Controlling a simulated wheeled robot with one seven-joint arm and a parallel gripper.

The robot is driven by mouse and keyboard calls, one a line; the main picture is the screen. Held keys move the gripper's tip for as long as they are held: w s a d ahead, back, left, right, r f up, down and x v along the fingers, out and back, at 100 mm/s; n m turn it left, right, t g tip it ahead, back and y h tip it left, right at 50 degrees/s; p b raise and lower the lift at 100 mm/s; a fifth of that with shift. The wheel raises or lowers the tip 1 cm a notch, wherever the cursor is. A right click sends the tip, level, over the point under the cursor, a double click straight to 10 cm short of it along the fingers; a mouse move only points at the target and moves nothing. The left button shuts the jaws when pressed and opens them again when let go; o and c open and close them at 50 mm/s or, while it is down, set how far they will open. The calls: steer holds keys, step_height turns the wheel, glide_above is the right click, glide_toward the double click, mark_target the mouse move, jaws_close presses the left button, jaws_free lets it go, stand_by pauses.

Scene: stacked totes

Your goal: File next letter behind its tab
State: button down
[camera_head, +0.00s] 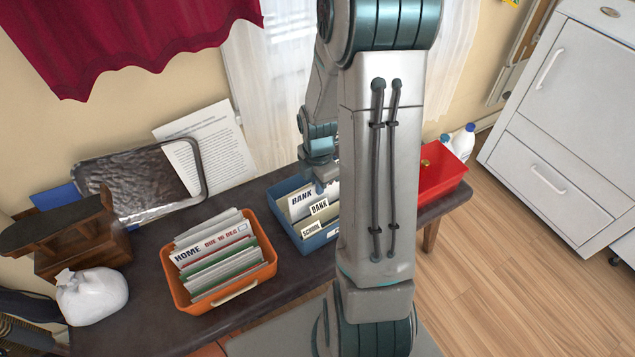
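A blue tote (319,240) stands on the dark table, partly hidden behind my arm. In it are a SCHOOL tab (311,229), a BANK tab (319,207) and, behind that, a white letter marked BANK (301,196). My gripper (326,186) points down over the blue tote, at the upper right of the BANK letter. My arm hides its fingers in part, so I cannot tell whether they hold the letter. An orange tote (224,296) to the left holds several upright letters; a front one reads HOME, DUE 16 DEC (209,243).
A red bin (442,178) with bottles (463,141) behind it is at the right. A metal tray (140,183) and a printed sheet (208,148) lean at the back. A white bag (91,296) and wooden object (80,243) fill the table's left end.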

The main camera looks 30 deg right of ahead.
steer(key=c, duration=1.5)
jaws_free()
steer(key=shift+c, duration=0.2)
step_height(320, 180, up, 14)
steer(key=p, duration=0.4)
steer(key=shift+f, duration=0.1)
steer(key=s+a+r+m+t+p, duration=0.1)
steer(key=s+a+r+m+p, duration=0.2)
steer(key=r, duration=0.6)
steer(key=s+a+r+m+t+p, duration=0.1)
steer(key=s+a+r+m+p, duration=0.3)
steer(key=r+m+p, duration=0.4)
steer(key=s+a+r+m+p, duration=0.3)
steer(key=s+r+m+p, duration=0.2)
steer(key=r+m, duration=0.3)
steer(key=shift+a+r+t+p, duration=0.3)
steer(key=shift+r+t+p, duration=0.1)
steer(key=shift+r, duration=0.55)
